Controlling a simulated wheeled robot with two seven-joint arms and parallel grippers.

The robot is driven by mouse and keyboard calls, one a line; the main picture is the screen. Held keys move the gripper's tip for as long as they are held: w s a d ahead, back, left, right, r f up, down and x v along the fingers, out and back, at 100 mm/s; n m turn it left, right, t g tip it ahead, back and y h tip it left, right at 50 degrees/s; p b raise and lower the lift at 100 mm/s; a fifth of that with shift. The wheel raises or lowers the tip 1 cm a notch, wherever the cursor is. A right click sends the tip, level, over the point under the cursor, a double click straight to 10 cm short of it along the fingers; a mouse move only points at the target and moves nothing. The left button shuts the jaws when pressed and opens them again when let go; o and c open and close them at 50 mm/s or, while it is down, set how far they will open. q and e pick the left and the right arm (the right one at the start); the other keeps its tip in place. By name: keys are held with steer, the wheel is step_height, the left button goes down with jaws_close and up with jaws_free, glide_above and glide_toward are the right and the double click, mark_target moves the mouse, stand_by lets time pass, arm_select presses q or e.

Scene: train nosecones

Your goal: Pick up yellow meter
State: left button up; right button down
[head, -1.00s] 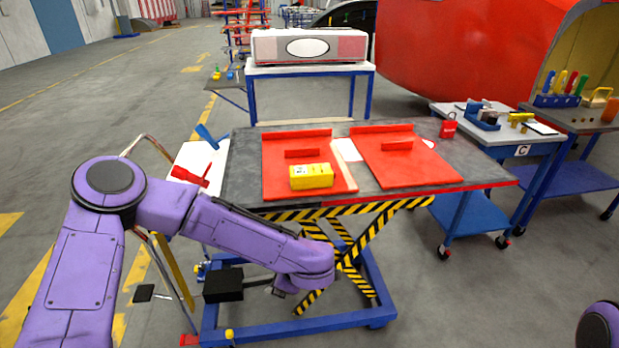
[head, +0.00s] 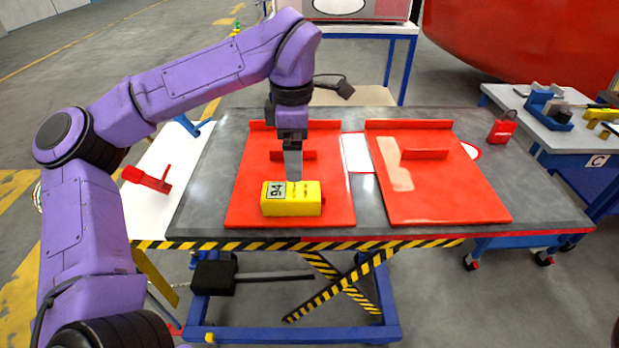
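The yellow meter (head: 297,203) is a box with a small grey display on its left end. It lies on the front part of the left red panel (head: 244,212) on the lift table. My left gripper (head: 293,172) points down just above and behind the meter in the head view. Its fingers look narrow from this side, so I cannot tell whether they are apart or touching the meter. My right gripper is out of view.
A second red panel (head: 447,200) with a raised handle lies to the right on the dark lift table (head: 540,202). A red padlock-like item (head: 502,128) sits at its right rear. A red clamp (head: 147,179) lies on a white surface (head: 150,212) at left.

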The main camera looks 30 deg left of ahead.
mark_target(291, 190)
arm_select(q)
steer(key=f, duration=0.3)
steer(key=shift+s, duration=0.25)
steer(key=shift+s+a+f, duration=0.15)
steer(key=shift+s+f, duration=1.05)
steer(key=shift+s, duration=0.05)
steer(key=f, duration=0.2)
steer(key=w+f, duration=0.1)
steer(key=f, duration=0.1)
steer(key=shift+w+f+p, duration=0.2)
steer(key=shift+f+p, duration=0.1)
steer(key=shift+s, duration=0.15)
steer(key=shift+s+r, duration=0.1)
steer(key=shift+s, duration=0.15)
steer(key=shift+c, duration=0.6)
steer(key=shift+w, duration=0.2)
steer(key=c, duration=1.3)
steer(key=shift+c, duration=0.2)
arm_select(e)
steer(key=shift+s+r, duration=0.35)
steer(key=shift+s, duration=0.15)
